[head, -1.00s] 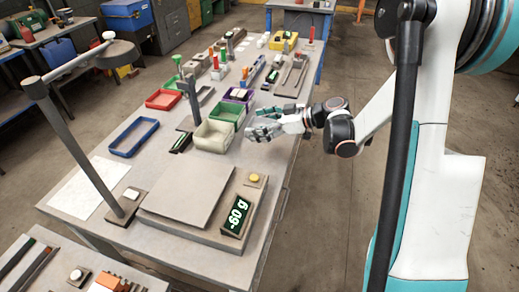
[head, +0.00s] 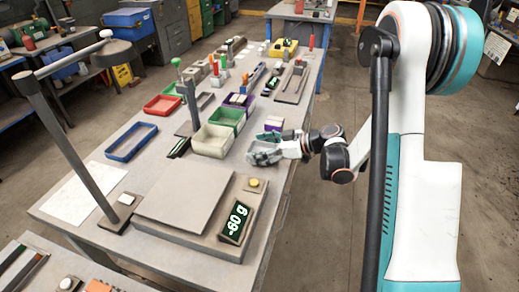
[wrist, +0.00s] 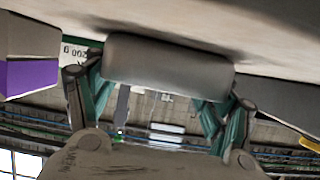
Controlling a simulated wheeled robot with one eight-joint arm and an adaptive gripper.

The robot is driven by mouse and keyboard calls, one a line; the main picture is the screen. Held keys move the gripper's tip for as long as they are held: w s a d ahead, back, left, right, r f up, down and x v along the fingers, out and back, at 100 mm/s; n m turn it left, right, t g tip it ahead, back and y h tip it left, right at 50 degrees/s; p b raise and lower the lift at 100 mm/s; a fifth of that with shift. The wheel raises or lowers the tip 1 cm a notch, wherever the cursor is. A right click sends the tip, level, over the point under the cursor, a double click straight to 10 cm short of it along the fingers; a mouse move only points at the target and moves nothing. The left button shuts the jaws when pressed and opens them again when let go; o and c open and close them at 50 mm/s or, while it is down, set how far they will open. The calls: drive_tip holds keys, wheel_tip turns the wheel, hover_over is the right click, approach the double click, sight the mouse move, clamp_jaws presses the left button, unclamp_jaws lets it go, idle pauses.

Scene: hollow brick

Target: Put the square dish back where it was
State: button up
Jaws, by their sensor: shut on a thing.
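My gripper (head: 268,153) is low over the right edge of the bench, right of the cream bin. In the wrist view its fingers (wrist: 160,95) are closed about a smooth grey piece (wrist: 168,62) with rounded edges. This looks like the square dish, but its full outline is hidden and blurred. In the head view the dish is hard to tell from the fingers. The scale (head: 184,194) at the front has an empty plate, and its display (head: 237,222) reads -60 g.
A cream bin (head: 212,143) and a green bin (head: 227,118) stand left of my gripper. A purple and white block (head: 274,123) is just behind it. A blue tray (head: 131,142), a red tray (head: 162,106) and a lamp (head: 68,140) stand further left.

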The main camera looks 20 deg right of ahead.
drive_tip(key=o, duration=1.1)
drive_tip(key=shift+c, duration=0.2)
drive_tip(key=shift+s+d+r, duration=0.15)
drive_tip(key=shift+d+r, duration=0.1)
drive_tip(key=shift+d, duration=0.05)
drive_tip(key=p+v, duration=0.4)
drive_tip(key=v, duration=0.7)
